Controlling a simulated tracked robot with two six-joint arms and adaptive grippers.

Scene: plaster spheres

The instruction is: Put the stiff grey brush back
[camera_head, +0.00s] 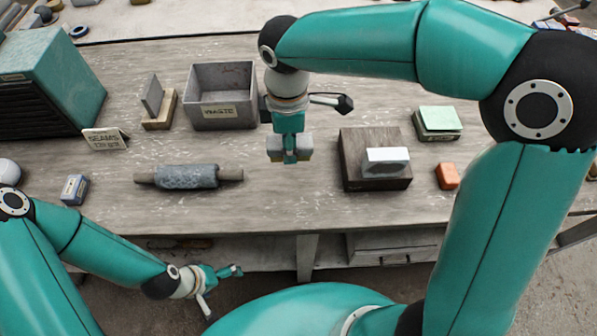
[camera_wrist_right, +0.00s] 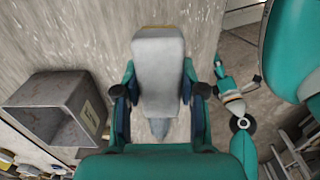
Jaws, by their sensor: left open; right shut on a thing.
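My right gripper (camera_head: 289,154) points down above the middle of the table, right of the waste bin. It is shut on a light grey block (camera_head: 274,146), which shows on both sides of the fingers. The grey block (camera_wrist_right: 158,68) also lies between the fingers in the right wrist view. I see no clear bristles, so I cannot tell for certain that it is the stiff grey brush. My left gripper (camera_head: 222,287) is open and empty, low in front of the table edge.
The waste bin (camera_head: 218,118) stands left of the right gripper. A wooden stand (camera_head: 160,112) holds a grey slab. A grey roller (camera_head: 188,177) lies in front. At right are a dark wood block (camera_head: 356,150) bearing a pale block (camera_head: 386,158), a green pad (camera_head: 440,120) and an orange block (camera_head: 447,176).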

